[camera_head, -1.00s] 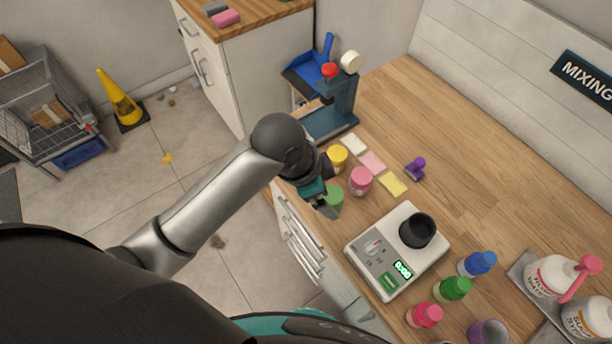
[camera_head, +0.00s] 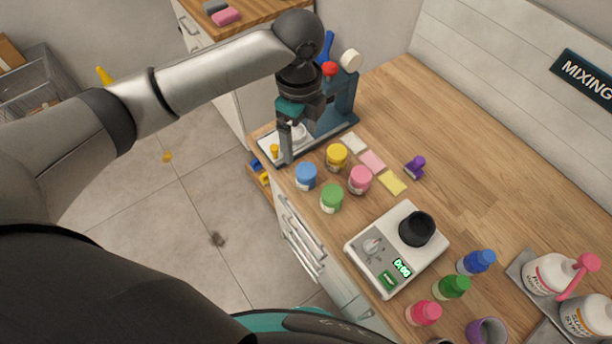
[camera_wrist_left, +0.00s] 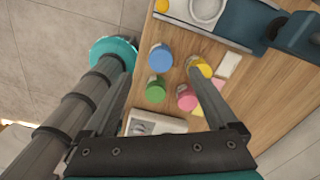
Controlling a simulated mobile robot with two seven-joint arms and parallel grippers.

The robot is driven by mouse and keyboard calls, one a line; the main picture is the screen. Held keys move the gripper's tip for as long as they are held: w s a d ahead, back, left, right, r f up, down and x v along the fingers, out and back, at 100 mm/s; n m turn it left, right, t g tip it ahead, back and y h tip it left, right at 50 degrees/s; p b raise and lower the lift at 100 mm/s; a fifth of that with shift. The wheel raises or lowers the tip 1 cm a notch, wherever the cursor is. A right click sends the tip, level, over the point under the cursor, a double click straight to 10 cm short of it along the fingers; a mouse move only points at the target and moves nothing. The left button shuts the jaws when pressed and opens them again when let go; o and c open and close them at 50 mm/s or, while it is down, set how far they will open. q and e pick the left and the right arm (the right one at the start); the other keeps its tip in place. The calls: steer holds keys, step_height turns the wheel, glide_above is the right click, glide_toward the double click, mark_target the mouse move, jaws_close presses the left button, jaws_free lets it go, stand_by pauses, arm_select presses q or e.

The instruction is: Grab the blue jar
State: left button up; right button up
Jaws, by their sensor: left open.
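The blue jar (camera_head: 306,177) stands upright on the wooden counter near its front edge, beside the green jar (camera_head: 331,198) and the yellow jar (camera_head: 336,157). My left gripper (camera_head: 298,135) is open and empty, above and behind the blue jar, over the base of the dark blue stand. In the left wrist view the blue jar (camera_wrist_left: 160,59) shows between and beyond the two spread fingers (camera_wrist_left: 157,78), apart from them. The right gripper is not in view.
A pink jar (camera_head: 360,180) stands close by. A dark blue stand (camera_head: 343,100) is behind the jars. A white scale (camera_head: 371,246) with a black cup is nearer, with several bottles to its right. The counter's middle right is clear.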

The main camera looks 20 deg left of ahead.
mark_target(305, 169)
arm_select(q)
step_height(305, 169, down, 6)
steer(key=shift+f, duration=0.15)
steer(key=f, duration=0.2)
steer(key=d+f, duration=0.1)
steer(key=f, duration=0.1)
steer(key=shift+s+f+b, duration=0.15)
steer(key=shift+b, duration=0.2)
steer(key=shift+f, duration=0.45)
steer(key=c, duration=1.5)
